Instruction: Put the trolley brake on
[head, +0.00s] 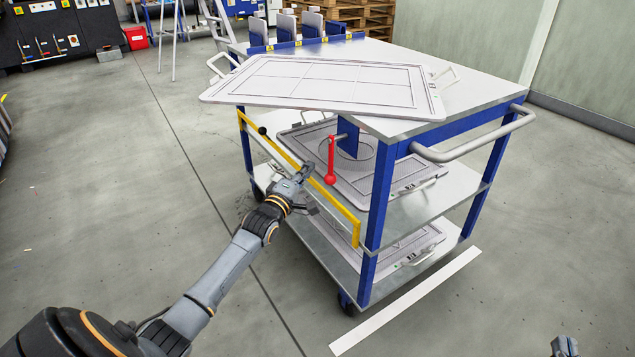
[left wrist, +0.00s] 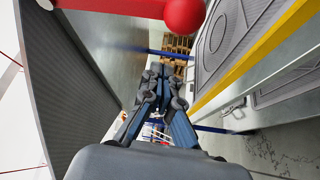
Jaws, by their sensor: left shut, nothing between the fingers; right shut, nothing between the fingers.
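The trolley (head: 480,95) is a blue and grey shelved cart. A red brake lever (head: 331,160) hangs down from a pivot on its near side and ends in a red ball. My left gripper (head: 307,172) is shut and empty, just left of the ball, beside the yellow rail. In the left wrist view the red ball (left wrist: 185,14) and lever arm (left wrist: 110,7) are at the top, above the shut fingers (left wrist: 165,80). I cannot tell whether the fingers touch the lever. My right gripper (head: 565,347) barely shows at the bottom right edge, shut.
A framed panel (head: 320,84) lies on the top shelf and overhangs its near side. More panels lie on the lower shelves. A yellow rail (head: 335,205) runs along the near side, and a handle (head: 480,137) sticks out at the right.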

